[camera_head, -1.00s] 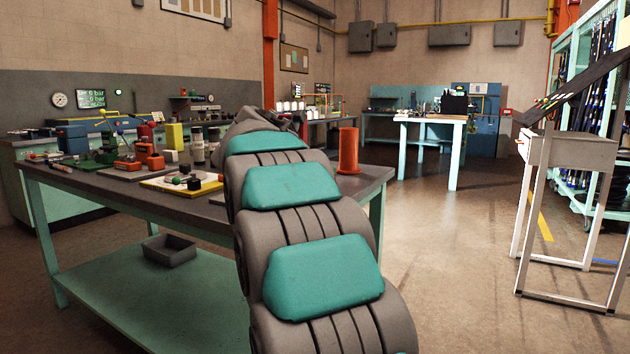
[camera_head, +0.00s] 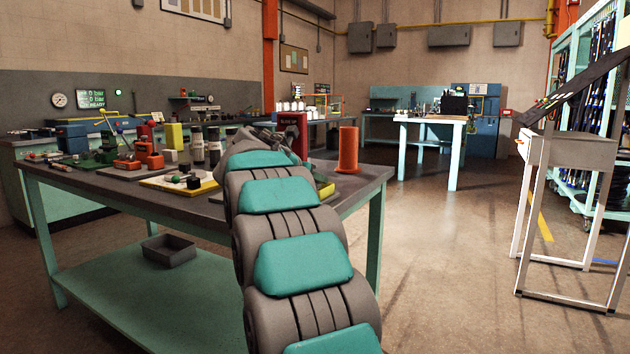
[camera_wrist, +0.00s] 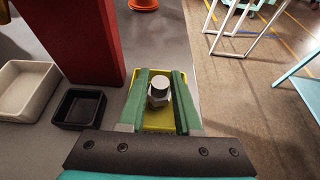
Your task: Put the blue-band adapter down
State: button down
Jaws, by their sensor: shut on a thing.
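In the wrist view my gripper (camera_wrist: 160,76) has its two green fingers on either side of a silver metal adapter (camera_wrist: 159,91) with a hex body and a round top. The gripper is shut on it. The adapter looks upright, seen from above, over a yellow tray or pad (camera_wrist: 158,122). I cannot tell whether it touches the yellow surface. No blue band shows on the visible part. In the head view my arm hides the gripper and adapter; a yellow-green edge (camera_head: 326,191) shows beside the arm.
A tall red block (camera_wrist: 90,42) stands close left of the fingers; it also shows in the head view (camera_head: 293,128). A small black tray (camera_wrist: 79,108) and a pale tray (camera_wrist: 24,90) lie left. An orange cylinder (camera_head: 348,150) stands beyond. The table's right edge is close.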

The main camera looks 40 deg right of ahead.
jog(key=c, duration=0.9)
grip_release()
jog(key=shift+f, duration=0.1)
jog(key=shift+s+a+r, duration=0.1)
jog(key=shift+a+r, duration=0.2)
jog(key=v, duration=1.1)
jog(key=shift+a+r, duration=0.1)
jog(key=shift+r, duration=0.05)
